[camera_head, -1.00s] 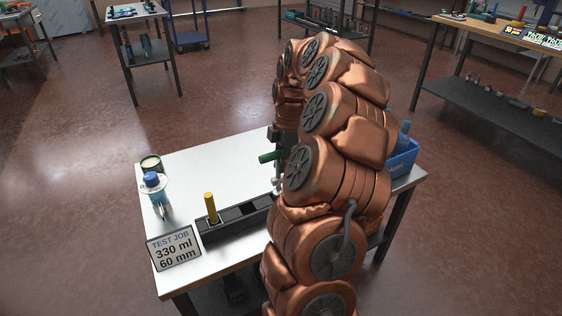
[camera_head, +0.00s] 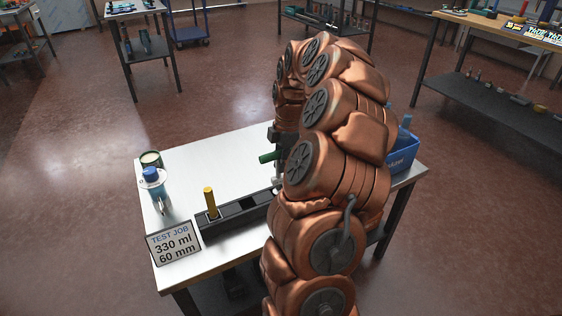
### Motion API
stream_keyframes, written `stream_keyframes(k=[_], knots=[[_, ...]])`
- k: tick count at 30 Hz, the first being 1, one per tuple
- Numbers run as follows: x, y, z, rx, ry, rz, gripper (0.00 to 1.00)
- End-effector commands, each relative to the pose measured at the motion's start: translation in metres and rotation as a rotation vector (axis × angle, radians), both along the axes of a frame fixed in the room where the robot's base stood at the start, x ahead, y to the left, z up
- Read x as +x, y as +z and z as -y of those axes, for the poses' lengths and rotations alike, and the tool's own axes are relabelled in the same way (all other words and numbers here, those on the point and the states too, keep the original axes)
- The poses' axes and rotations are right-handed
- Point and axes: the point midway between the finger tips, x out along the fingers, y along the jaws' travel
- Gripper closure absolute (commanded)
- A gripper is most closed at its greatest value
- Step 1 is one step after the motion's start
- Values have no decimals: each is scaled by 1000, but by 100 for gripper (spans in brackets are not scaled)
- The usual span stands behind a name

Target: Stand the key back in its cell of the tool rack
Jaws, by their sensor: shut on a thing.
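The tool rack (camera_head: 232,224) is a long black block with square cells on the white table. A yellow-handled tool (camera_head: 210,202) stands upright in its left part, and open cells show to the right of it. My gripper (camera_head: 279,165) is over the table behind the rack's right part, largely hidden by my copper arm. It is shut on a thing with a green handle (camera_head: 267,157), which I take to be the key. The handle lies roughly level and sticks out to the left. The rest of the key and the rack's right end are hidden.
A blue bin (camera_head: 402,152) holding a blue bottle is at the right. The table's back middle is clear.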

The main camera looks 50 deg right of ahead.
Motion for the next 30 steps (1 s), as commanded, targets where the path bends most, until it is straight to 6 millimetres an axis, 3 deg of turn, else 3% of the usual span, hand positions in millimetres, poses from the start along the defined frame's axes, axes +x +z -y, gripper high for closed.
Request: stream_keyframes(k=[25,26,30], knots=[[0,-17,0,0,0,1,100],[0,-17,0,0,0,1,82],[0,-17,0,0,0,1,68]])
